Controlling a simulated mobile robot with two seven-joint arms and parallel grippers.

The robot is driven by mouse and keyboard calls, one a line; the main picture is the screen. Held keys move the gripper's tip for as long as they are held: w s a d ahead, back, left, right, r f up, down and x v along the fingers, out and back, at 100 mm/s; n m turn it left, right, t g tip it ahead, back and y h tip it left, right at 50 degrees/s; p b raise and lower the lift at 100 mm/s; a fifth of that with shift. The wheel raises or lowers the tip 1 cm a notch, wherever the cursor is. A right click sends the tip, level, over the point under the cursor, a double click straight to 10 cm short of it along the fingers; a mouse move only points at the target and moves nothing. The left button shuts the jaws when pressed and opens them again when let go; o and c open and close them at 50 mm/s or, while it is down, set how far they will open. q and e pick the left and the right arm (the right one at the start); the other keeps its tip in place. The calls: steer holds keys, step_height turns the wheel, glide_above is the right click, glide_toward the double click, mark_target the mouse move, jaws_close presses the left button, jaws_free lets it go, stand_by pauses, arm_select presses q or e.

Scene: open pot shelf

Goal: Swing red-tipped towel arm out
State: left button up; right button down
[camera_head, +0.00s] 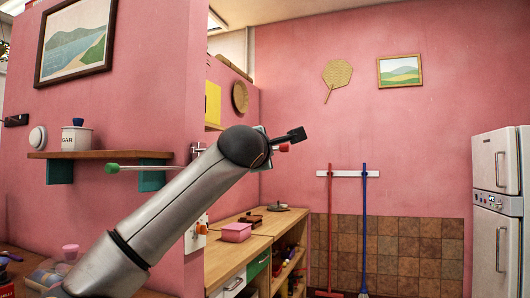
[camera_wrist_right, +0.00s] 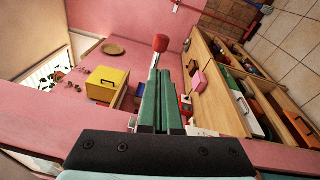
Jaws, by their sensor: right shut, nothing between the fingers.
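The red-tipped towel arm shows its red tip (camera_head: 284,147) just right of my wrist in the head view; most of its rod is hidden there. In the right wrist view the red tip (camera_wrist_right: 160,43) stands just beyond my right gripper (camera_wrist_right: 163,75), with a short piece of pale rod behind it. The gripper's green fingers are shut and empty, beside or close to the rod; I cannot tell whether they touch. In the head view my wrist hides the fingers. A green-tipped arm (camera_head: 112,168) sticks out left below the wall shelf. My left gripper is not in view.
A wooden shelf (camera_head: 100,155) with a sugar jar (camera_head: 77,140) is on the pink wall at left. A low counter (camera_head: 245,236) with a pink box (camera_head: 236,232) runs along the wall. A yellow box (camera_wrist_right: 107,83) shows in the wrist view. Open space lies right of the counter.

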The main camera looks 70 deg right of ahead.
steer(key=s+a, duration=0.3)
steer(key=s, duration=0.6)
steer(key=shift+s+f+b, duration=0.2)
steer(key=shift+f+b, duration=0.1)
steer(key=shift+f, duration=0.1)
